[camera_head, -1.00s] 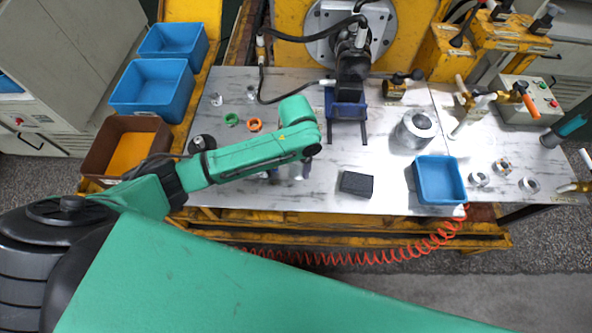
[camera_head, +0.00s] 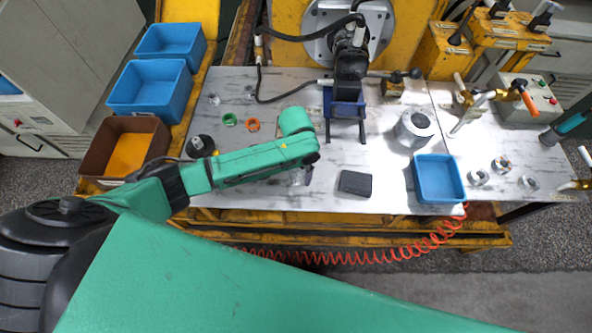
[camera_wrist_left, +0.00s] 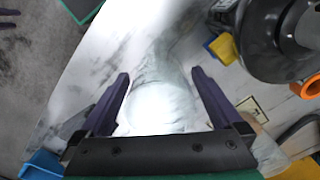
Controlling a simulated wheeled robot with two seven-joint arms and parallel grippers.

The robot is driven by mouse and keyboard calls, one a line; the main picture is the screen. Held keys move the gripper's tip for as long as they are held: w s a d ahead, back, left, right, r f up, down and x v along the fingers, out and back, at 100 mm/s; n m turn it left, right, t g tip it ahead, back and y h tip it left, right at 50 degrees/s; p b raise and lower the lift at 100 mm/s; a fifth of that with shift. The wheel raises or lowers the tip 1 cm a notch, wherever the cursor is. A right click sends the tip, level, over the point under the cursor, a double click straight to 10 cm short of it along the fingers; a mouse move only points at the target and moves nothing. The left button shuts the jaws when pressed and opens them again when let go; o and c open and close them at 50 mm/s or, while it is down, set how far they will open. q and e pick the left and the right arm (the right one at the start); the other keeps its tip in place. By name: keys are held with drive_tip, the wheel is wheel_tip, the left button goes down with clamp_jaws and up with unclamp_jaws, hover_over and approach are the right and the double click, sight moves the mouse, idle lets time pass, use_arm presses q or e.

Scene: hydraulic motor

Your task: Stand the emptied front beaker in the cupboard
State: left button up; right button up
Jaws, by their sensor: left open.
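A clear glass beaker (camera_head: 300,177) stands on the bench, partly hidden under my left arm in the head view. In the left wrist view a pale, glaring glass shape (camera_wrist_left: 158,105), apparently this beaker, lies between the two dark fingers of my left gripper (camera_wrist_left: 160,74). The fingers are spread, one on each side of it; I cannot tell whether they touch it. In the head view my arm hides the left gripper. A grey cabinet (camera_head: 75,65), possibly the cupboard, stands at the left. My right gripper is not in view.
A dark block (camera_head: 355,183) and a blue tray (camera_head: 438,180) lie to the right of the beaker. Green (camera_head: 230,119) and orange (camera_head: 253,124) rings lie behind my arm. Blue bins (camera_head: 150,88) and a brown bin (camera_head: 97,155) stand at the left. A metal cylinder (camera_head: 415,128) stands farther right.

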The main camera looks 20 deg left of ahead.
use_arm(q)
wheel_tip(320, 180, up, 11)
drive_tip(key=shift+r, duration=0.15)
idle(0.4)
